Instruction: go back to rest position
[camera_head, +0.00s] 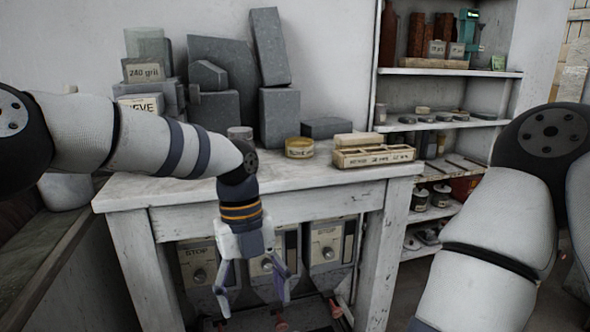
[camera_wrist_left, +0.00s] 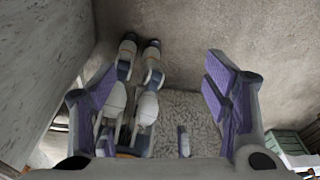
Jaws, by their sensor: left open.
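My left gripper (camera_head: 254,290) hangs pointing down in front of the white worktable (camera_head: 140,192), below its top edge. Its two fingers are spread apart, with nothing visible between them. In the left wrist view the purple-padded fingers (camera_wrist_left: 158,95) also stand wide apart and empty. My left arm comes in from the left across the table's left part and bends down at the front edge. My right arm shows at the right side of the head view, but its gripper is out of the picture.
Grey stone blocks (camera_head: 280,118), a round tin (camera_head: 299,148) and a wooden box (camera_head: 373,156) stand on the table. Grey dispensers (camera_head: 327,243) hang under it, behind my left gripper. A white shelf unit (camera_head: 447,126) with jars stands right. The table's front strip is clear.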

